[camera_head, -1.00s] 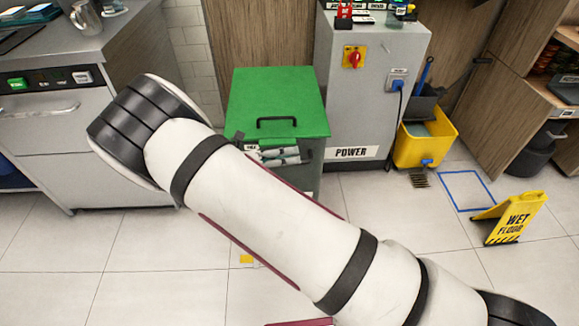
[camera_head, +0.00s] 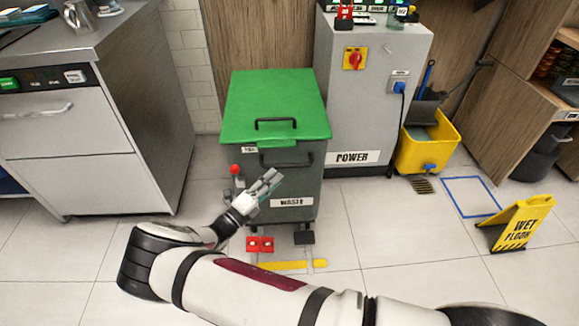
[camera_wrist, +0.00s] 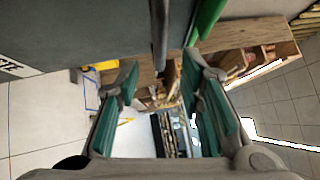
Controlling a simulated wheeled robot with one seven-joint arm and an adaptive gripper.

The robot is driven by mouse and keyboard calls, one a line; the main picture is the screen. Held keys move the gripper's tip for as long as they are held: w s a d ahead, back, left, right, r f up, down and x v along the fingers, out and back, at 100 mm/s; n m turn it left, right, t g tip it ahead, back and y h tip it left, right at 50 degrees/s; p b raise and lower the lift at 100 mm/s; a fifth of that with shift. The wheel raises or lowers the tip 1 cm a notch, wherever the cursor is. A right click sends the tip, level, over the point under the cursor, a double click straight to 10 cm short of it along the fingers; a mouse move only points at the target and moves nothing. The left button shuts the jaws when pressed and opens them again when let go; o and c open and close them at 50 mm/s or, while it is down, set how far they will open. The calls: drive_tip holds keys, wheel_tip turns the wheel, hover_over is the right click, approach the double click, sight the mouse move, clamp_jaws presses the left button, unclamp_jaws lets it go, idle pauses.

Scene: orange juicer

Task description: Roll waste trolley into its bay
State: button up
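The waste trolley (camera_head: 310,180) has a dark grey body, a green lid (camera_head: 270,100) and a white label reading WASTE. It stands upright between a steel counter and the power cabinet. A dark bar handle (camera_head: 290,160) crosses its upper front; a second handle is on the lid. My gripper (camera_head: 272,178) is in front of the trolley, close below the front handle. In the wrist view, my gripper (camera_wrist: 160,68) has its teal-padded fingers apart, with a dark bar (camera_wrist: 160,35) lined up between them. I cannot tell whether anything touches.
The power cabinet (camera_head: 375,110) stands close on the right, the steel counter (camera_head: 75,150) on the left. A yellow bucket (camera_head: 425,148) and wet-floor sign (camera_head: 518,222) are farther right.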

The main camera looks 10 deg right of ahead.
sight(290, 164)
drive_tip(key=x, duration=0.8)
drive_tip(key=shift+b, duration=0.4)
clamp_jaws()
